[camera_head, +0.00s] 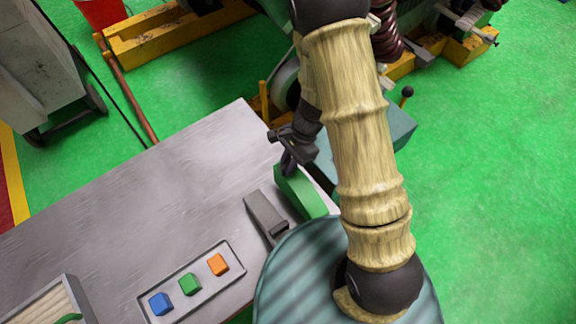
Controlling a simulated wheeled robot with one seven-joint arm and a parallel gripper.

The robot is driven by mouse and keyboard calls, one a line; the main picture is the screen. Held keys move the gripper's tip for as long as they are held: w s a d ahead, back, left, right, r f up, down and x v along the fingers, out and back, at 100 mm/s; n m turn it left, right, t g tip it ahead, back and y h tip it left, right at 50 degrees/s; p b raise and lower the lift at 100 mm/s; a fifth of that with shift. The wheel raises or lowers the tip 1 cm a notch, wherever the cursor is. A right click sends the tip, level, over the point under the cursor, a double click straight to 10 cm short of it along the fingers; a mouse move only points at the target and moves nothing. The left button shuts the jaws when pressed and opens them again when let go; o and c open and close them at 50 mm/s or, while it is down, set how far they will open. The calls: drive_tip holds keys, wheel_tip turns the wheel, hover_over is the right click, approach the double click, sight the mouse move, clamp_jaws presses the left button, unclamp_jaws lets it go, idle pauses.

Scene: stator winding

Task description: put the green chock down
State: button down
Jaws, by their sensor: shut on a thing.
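The green chock (300,191) is a long green block at the right edge of the grey table (150,195). My gripper (288,165) is at its far end, shut on it. I cannot tell whether the chock's underside touches the table.
A grey metal block (266,214) lies just left of the chock. A tray (228,245) with blue, green and orange cubes is nearer. A box (48,303) stands at lower left. The table's far left part is clear. A round ribbed blue-grey surface (295,275) is at the bottom.

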wheel_tip(320, 180, down, 2)
drive_tip(key=shift+w+a+f, duration=0.1)
drive_tip(key=shift+f, duration=0.1)
drive_tip(key=shift+r, duration=0.1)
drive_tip(key=shift+f, duration=0.25)
drive_tip(key=c, duration=1.4)
unclamp_jaws()
drive_tip(key=shift+r, duration=0.1)
drive_tip(key=shift+o, duration=0.2)
drive_tip(key=shift+r, duration=0.15)
drive_tip(key=v, duration=1.2)
drive_tip(key=shift+b, duration=0.3)
